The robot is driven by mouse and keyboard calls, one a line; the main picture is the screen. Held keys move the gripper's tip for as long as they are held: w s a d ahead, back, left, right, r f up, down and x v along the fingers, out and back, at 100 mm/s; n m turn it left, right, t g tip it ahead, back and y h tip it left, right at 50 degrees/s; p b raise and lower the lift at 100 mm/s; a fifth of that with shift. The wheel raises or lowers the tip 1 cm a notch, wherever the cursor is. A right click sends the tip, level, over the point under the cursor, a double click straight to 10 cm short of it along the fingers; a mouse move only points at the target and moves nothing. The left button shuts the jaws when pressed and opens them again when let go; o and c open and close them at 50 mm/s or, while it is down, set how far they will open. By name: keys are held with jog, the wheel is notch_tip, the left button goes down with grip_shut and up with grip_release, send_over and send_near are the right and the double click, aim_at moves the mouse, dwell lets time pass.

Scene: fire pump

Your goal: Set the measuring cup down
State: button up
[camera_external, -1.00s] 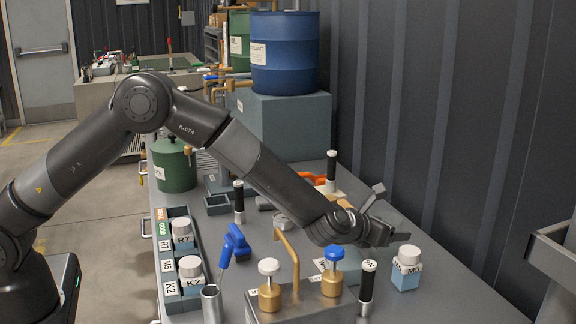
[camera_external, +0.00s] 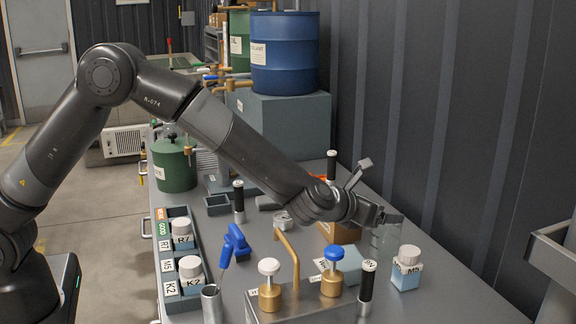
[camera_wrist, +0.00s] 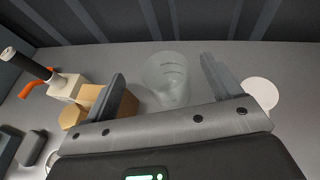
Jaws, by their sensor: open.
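The clear measuring cup (camera_external: 386,239) stands on the grey table to the right of the brown block, partly behind my gripper in the external view. In the wrist view the cup (camera_wrist: 167,78) shows with faint markings, between the two fingers in the picture. My gripper (camera_external: 382,190) is open, with its fingers spread wide, one high and one low near the cup's top. The wrist view shows both fingers (camera_wrist: 164,80) apart, with neither seen pressing on the cup.
A white-capped M5 bottle (camera_external: 407,268) stands right of the cup. A brown block (camera_external: 341,233) is on its left. A black-handled post (camera_external: 367,287) and a brass-valved box (camera_external: 300,306) stand in front. The wall runs along the right; bare table lies beyond the bottle.

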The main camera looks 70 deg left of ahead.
jog(key=s+a+r+n+g+y, duration=0.1)
jog(key=s+a+r+n+g, duration=0.1)
jog(key=s+a+r+n, duration=0.75)
jog(key=s+a+r+n+g+y, duration=0.15)
jog(key=s+a+r+n, duration=0.4)
jog(key=s, duration=0.65)
jog(key=s+d+f+n+g+h, duration=0.1)
jog(key=s+n, duration=0.7)
jog(key=s, duration=0.8)
jog(key=s+d+f+n+g+h, duration=0.1)
jog(key=s+d+n+g+h, duration=0.1)
jog(key=s+n+h, duration=0.3)
jog(key=s+n+g, duration=0.1)
jog(key=s+n, duration=0.3)
jog(key=s, duration=0.6)
jog(key=shift+s+d+f+h, duration=0.2)
jog(key=shift+s+d+h, duration=0.15)
jog(key=shift+s, duration=0.05)
